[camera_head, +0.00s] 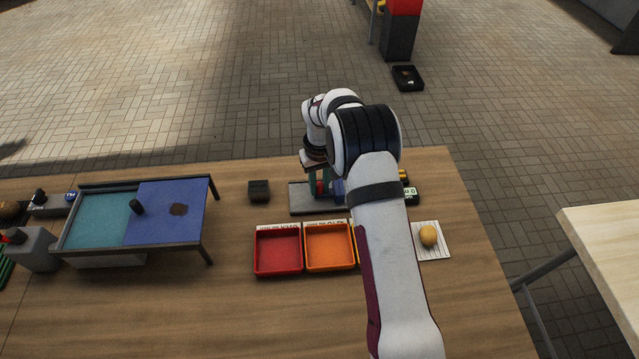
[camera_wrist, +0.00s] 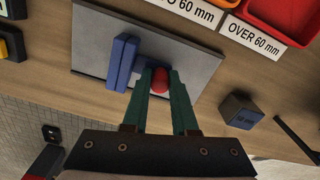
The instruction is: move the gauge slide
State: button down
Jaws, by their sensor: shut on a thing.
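The gauge is a grey plate (camera_head: 300,198) with blue blocks on it, partly hidden by my arm in the head view. In the wrist view the grey plate (camera_wrist: 92,40) carries two upright blue blocks, one long (camera_wrist: 122,62) and one shorter beside the fingers (camera_wrist: 138,72). A red knob (camera_wrist: 159,79) sits between the green fingertips of my gripper (camera_wrist: 162,82), which is shut on it. The knob appears to belong to the slide; the join is hidden. In the head view my gripper (camera_head: 319,186) is low over the plate. No potato shows between the blocks.
A red tray (camera_head: 277,270) and an orange tray (camera_head: 329,266) stand in front of the gauge; another is mostly hidden by my arm. A black cube (camera_head: 259,189) stands left of the plate. A potato (camera_head: 428,235) lies on a striped white sheet. A blue-and-teal stand (camera_head: 205,245) is at left.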

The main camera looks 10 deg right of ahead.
dwell(0.4)
jog(key=a, duration=0.5)
jog(key=c, duration=1)
grip_release()
notch_tip(320, 180, up, 16)
jog(key=shift+f, duration=0.1)
